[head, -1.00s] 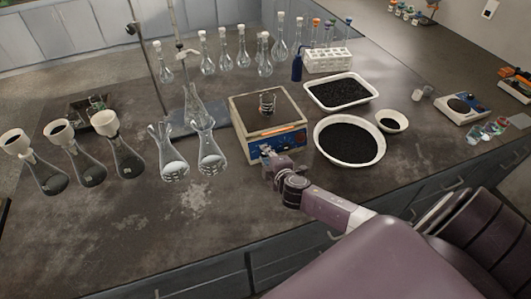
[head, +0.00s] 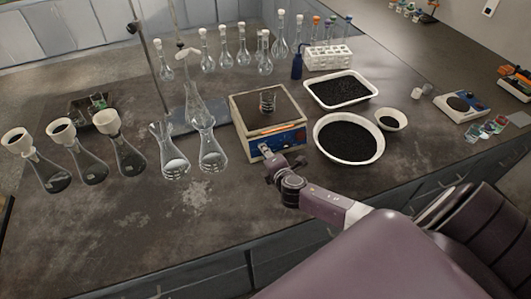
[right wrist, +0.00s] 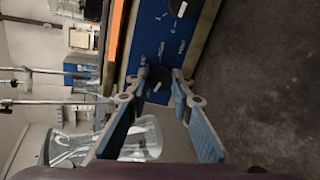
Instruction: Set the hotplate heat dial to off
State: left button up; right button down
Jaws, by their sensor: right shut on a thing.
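The hotplate (head: 245,104) is a pale box with a dark top and a blue front panel (head: 288,140). My right gripper (head: 264,151) is at the left part of that panel. In the right wrist view, my right gripper (right wrist: 162,76) has its fingertips on either side of a dark dial (right wrist: 157,87) with a white mark, shut on it. A second dark dial (right wrist: 181,7) with a white mark is farther along the panel. The printed labels are too small to read surely. My left gripper is not in view.
Two flasks (head: 211,155) stand just left of the hotplate, near my right gripper. A large bowl of black grains (head: 349,158) is close on the right, with a tray of grains (head: 373,91) behind it. The bench front left of my arm is clear.

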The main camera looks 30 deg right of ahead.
jog(key=c, duration=1.7)
grip_release()
jog(key=shift+s, duration=0.15)
jog(key=v, duration=1.1)
jog(key=shift+s+a+r, duration=0.1)
jog(key=shift+s+r, duration=0.1)
jog(key=shift+s, duration=0.15)
